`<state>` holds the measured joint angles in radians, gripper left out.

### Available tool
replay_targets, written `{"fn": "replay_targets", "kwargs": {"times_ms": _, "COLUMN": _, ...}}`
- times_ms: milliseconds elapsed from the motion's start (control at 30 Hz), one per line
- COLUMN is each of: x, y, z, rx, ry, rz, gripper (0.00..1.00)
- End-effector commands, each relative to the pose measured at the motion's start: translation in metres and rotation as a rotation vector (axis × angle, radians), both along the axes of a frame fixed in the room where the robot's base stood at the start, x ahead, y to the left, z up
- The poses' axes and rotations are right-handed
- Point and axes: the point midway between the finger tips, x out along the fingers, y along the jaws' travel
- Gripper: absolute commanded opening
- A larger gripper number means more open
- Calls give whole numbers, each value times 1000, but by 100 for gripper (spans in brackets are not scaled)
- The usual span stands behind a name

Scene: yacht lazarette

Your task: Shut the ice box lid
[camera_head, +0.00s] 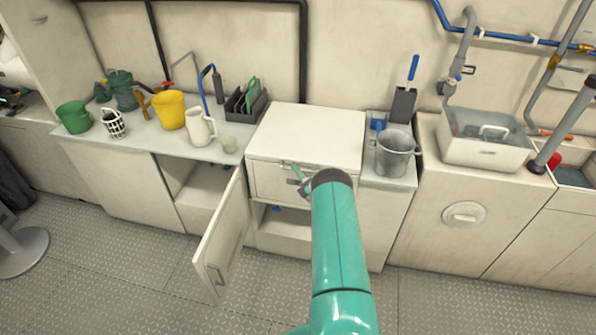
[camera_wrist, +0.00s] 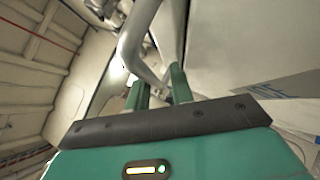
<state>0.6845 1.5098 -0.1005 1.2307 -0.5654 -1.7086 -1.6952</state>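The ice box appears to be the white unit in the middle of the counter run. Its broad white lid (camera_head: 308,134) looks about level in the head view; I cannot tell whether it is fully down. A bar handle (camera_head: 285,164) runs along the front just under the lid's edge. My gripper (camera_head: 299,178) is at this handle, its tips partly hidden behind my wrist. In the wrist view my gripper (camera_wrist: 159,92) has its two green fingers apart, with a curved grey metal bar (camera_wrist: 134,45) reaching down to between them. Contact with the bar is unclear.
A cupboard door (camera_head: 221,240) stands open to the left of my arm. The lid's top is bare.

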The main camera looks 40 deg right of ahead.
Motion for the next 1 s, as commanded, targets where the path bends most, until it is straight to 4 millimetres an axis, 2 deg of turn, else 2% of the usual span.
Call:
{"fn": "replay_targets", "kwargs": {"times_ms": 167, "x": -21, "y": -1, "z": -12, "rx": 2, "ry": 8, "rz": -4, "gripper": 20}}
{"fn": "replay_targets", "kwargs": {"times_ms": 600, "x": -105, "y": 0, "z": -46, "rx": -1, "ry": -1, "rz": -2, "gripper": 20}}
{"fn": "replay_targets", "kwargs": {"times_ms": 800, "x": -123, "y": 0, "z": -52, "rx": -2, "ry": -6, "rz": -1, "gripper": 20}}
{"fn": "replay_targets", "kwargs": {"times_ms": 1000, "x": -125, "y": 0, "z": -53, "rx": -3, "ry": -7, "rz": -1, "gripper": 20}}
